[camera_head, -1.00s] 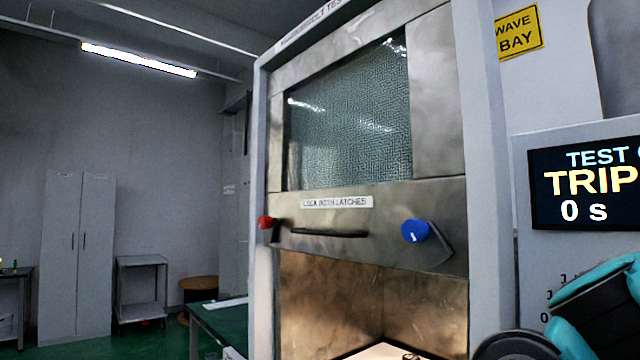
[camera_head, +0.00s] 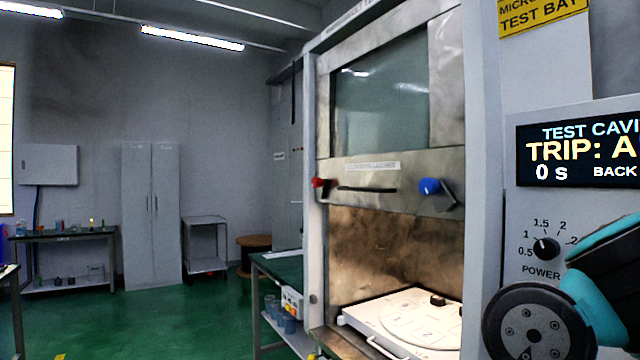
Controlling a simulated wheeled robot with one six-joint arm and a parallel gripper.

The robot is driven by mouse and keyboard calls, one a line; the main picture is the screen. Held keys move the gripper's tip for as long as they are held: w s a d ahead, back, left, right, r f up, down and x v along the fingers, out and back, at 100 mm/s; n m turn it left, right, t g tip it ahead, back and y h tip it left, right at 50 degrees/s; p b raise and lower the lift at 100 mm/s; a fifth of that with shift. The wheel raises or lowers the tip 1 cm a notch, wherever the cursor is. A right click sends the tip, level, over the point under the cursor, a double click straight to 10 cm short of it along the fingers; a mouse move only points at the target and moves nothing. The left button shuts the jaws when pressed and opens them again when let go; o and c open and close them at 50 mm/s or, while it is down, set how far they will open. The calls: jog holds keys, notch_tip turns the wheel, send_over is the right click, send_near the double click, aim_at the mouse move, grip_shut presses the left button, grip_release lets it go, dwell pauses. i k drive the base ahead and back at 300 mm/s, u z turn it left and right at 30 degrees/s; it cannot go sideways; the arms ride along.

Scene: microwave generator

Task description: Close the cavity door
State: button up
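The cavity door (camera_head: 380,100) is a metal panel with a meshed window, raised in its upright frame. Below its lower edge the cavity (camera_head: 385,255) stands open, with a bare metal back wall. The door carries a dark horizontal handle (camera_head: 367,190), a red latch knob (camera_head: 319,183) at left and a blue latch knob (camera_head: 430,186) at right. A white tray (camera_head: 362,320) with a round marked plate and a small dark item lies at the cavity floor. Part of my arm shows at the lower right; my gripper is not visible.
A control panel (camera_head: 590,190) right of the frame shows a TRIP message and 0 s, with a power dial (camera_head: 546,248). A green-topped bench (camera_head: 279,268) stands left of the frame. Cabinets (camera_head: 151,215) and a small cart (camera_head: 205,245) line the back wall. Green floor (camera_head: 190,320) is clear at left.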

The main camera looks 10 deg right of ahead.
aim_at(388, 182)
jog(key=u, duration=0.6)
jog(key=i, duration=1.2)
jog(key=z, duration=0.6)
